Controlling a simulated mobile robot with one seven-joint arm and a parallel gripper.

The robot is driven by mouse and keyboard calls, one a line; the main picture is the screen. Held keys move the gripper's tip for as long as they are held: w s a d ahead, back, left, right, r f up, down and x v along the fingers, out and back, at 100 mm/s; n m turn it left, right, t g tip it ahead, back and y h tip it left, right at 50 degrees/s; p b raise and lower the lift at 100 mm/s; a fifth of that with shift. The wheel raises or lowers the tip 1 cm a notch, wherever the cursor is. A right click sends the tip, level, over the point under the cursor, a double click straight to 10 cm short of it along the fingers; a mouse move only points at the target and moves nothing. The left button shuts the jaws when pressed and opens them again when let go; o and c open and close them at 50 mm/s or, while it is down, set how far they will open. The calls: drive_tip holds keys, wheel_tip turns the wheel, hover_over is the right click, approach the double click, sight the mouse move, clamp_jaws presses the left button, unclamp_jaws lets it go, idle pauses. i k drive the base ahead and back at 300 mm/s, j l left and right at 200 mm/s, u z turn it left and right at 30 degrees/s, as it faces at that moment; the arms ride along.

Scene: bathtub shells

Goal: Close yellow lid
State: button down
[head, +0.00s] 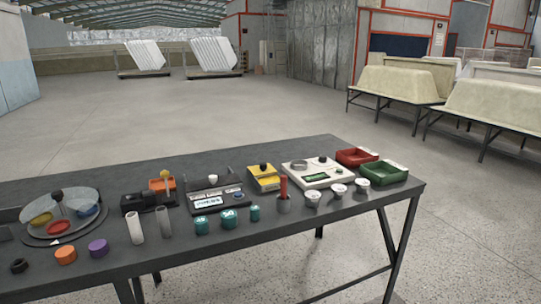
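A small yellow box-like item (266,183) with a black knob on its top sits near the middle of the dark table (325,211). Its upper part is yellow, and it is too small to tell how far the lid stands open. A yellow dish (40,219) also shows on the round clear-topped carousel (62,207) at the left. My gripper is not in view.
Left of the yellow box is a grey scale (215,196) with teal weights (228,218) before it. Right are a white device (318,173), red tray (357,157), green tray (384,173) and white cups (338,191). A red-topped cylinder (283,188) stands close in front.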

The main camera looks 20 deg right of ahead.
sight(263, 168)
drive_tip(key=i+l, duration=0.15)
drive_tip(key=l, duration=0.25)
drive_tip(key=i+l, duration=0.15)
drive_tip(key=l, duration=0.25)
drive_tip(key=i+l, duration=0.1)
drive_tip(key=l, duration=0.3)
drive_tip(key=i+l, duration=0.15)
drive_tip(key=l, duration=0.25)
drive_tip(key=i+l, duration=0.15)
drive_tip(key=l, duration=0.25)
